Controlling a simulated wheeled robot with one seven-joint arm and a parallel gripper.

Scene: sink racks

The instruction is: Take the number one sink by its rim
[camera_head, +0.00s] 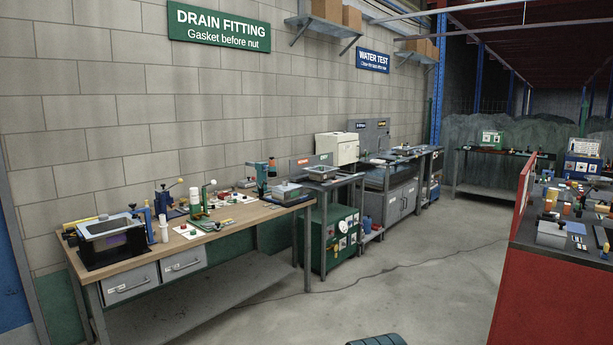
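A shallow rectangular basin with a pale rim (108,226) sits in a black stand (113,250) at the left end of the wooden workbench. A grey basin-like piece (321,171) sits on a metal stand beyond the bench's right end. Another low grey piece (403,150) lies on the far grey cabinet unit. No number is readable on any of them, so I cannot tell which is the number one sink. My gripper is not in view.
The wooden workbench (262,216) runs along the block wall, with small tools and a green press (203,199) on it. A red-sided bench (553,290) with clutter stands at right. Grey floor (440,258) is open between them, crossed by a thin cable.

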